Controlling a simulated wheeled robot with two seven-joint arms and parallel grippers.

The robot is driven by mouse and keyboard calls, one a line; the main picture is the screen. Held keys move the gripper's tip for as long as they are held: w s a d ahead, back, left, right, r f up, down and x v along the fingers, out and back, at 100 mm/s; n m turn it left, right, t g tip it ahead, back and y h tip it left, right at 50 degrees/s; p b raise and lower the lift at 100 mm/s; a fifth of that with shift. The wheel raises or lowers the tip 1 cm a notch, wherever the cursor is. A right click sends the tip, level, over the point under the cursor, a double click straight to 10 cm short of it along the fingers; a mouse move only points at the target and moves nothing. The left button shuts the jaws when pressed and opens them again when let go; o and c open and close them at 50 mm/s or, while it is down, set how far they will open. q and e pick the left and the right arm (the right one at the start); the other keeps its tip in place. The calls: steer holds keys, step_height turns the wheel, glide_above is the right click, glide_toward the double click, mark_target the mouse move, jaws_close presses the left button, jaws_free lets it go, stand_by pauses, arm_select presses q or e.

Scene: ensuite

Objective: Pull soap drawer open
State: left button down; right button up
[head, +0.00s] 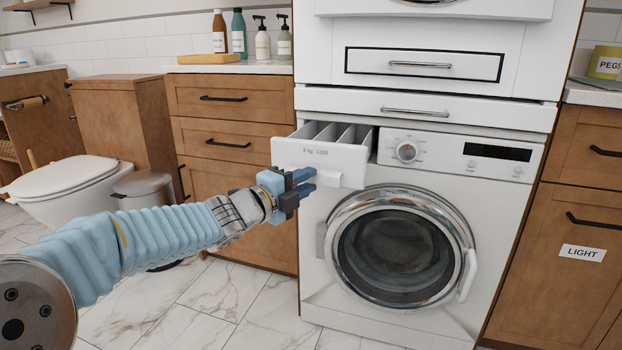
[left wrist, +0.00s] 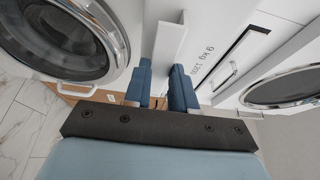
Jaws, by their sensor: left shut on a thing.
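The white soap drawer (head: 320,152) of the lower washing machine (head: 470,205) stands pulled out at its upper left. Its open top shows several compartments. My left gripper (head: 303,180) is at the drawer's front and is shut on the drawer's handle (head: 326,178). In the left wrist view my left gripper (left wrist: 168,88) has its two blue fingers on either side of the white handle (left wrist: 168,45), with the drawer front (left wrist: 205,45) beside it. My right gripper is in neither view.
The round washer door (head: 400,245) is shut below the drawer. A second white appliance (head: 440,50) is stacked above. Wooden cabinets (head: 220,100) stand left, with several bottles (head: 240,35) on the counter. A bin (head: 143,187) and a toilet (head: 65,180) are farther left.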

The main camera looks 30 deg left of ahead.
arm_select(q)
steer(key=shift+s+d+f, duration=0.2)
steer(key=shift+s, duration=0.65)
steer(key=shift+s+d+f, duration=0.15)
steer(key=shift+s+d, duration=0.05)
steer(key=shift+s, duration=0.65)
steer(key=c, duration=1)
jaws_free()
steer(key=shift+r, duration=0.15)
steer(key=s+a+p, duration=0.2)
steer(key=s+p, duration=0.1)
steer(key=s, duration=1)
steer(key=shift+s, duration=0.3)
